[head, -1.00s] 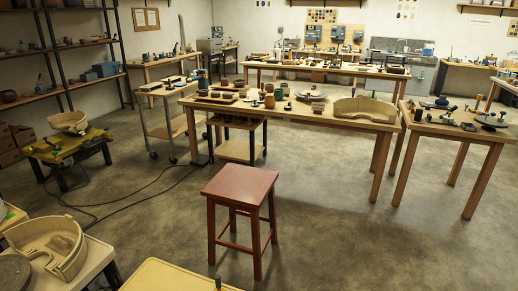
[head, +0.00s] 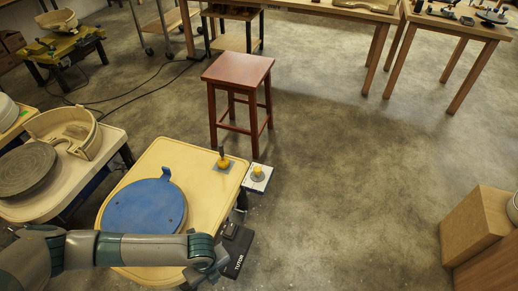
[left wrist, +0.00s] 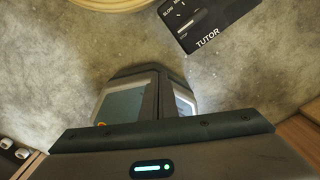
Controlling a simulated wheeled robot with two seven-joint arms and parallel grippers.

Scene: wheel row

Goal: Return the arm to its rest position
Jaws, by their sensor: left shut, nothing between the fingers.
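My left arm (head: 140,249) comes in from the left in the head view, across the front of the cream wheel table (head: 207,190) with the blue round wheel head (head: 146,207). My left gripper (head: 217,264) is at the arm's end, beside the black box marked TUTOR (head: 236,249). In the left wrist view the gripper's fingers (left wrist: 152,95) are together and empty over bare concrete floor. The black box (left wrist: 208,20) shows ahead of them. My right gripper is not in view.
A red-brown stool (head: 238,72) stands behind the wheel table. A second wheel with a cream splash pan (head: 65,130) is at left. A wooden box (head: 478,225) stands at right. The floor (head: 350,190) between is clear.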

